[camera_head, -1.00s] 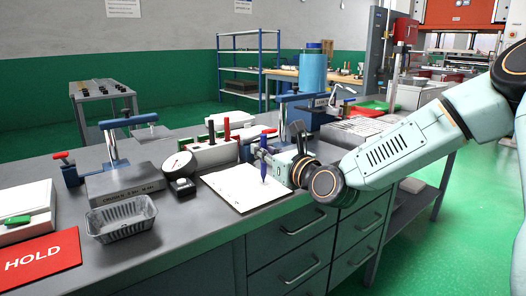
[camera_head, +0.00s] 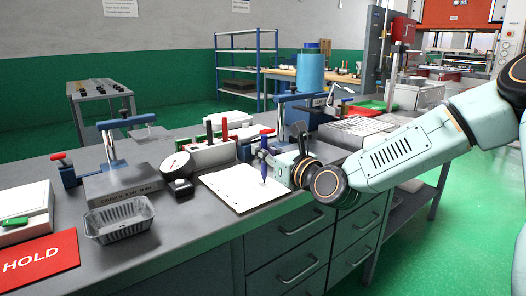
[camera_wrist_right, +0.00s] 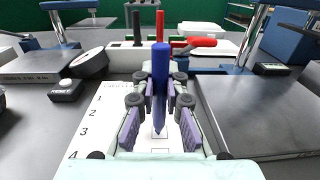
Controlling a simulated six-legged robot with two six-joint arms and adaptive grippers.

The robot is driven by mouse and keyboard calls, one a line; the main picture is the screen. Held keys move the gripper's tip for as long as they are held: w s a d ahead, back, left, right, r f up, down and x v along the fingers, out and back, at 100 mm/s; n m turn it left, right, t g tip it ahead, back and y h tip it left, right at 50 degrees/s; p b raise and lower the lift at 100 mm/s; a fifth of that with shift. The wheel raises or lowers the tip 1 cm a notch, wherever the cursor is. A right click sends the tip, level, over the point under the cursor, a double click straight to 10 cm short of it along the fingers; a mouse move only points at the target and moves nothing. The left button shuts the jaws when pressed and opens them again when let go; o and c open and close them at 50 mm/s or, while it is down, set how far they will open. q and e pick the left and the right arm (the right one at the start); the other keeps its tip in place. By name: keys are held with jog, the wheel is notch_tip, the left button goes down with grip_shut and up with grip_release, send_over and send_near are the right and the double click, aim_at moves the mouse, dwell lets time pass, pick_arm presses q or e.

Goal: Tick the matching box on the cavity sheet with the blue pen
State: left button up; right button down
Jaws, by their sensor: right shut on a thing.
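The blue pen (camera_head: 264,158) stands upright in my right gripper (camera_head: 267,156), its tip down at the cavity sheet (camera_head: 232,186). In the right wrist view the gripper (camera_wrist_right: 158,115) is shut on the blue pen (camera_wrist_right: 160,75). The white sheet (camera_wrist_right: 92,130) shows the numbers 1 to 3 and part of a further one down its left side, with small boxes near the pen tip. I cannot tell whether the tip touches the paper, or see any mark. The foil tray (camera_head: 118,218) sits empty on the bench at the left. My left gripper is not in view.
A dial gauge (camera_head: 177,166) stands just left of the sheet. Behind it are a pen holder (camera_head: 212,154) and blue clamp stands (camera_head: 110,150). A red HOLD card (camera_head: 38,260) lies at the front left. The bench's front edge runs close below the sheet.

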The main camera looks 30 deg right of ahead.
jog(key=shift+w+d+b, duration=0.25)
jog(key=shift+w+b, duration=0.25)
jog(key=shift+b, duration=0.6)
dwell(1.4)
dwell(0.3)
notch_tip(320, 180, up, 6)
jog(key=p, duration=0.4)
dwell(0.4)
dwell(0.4)
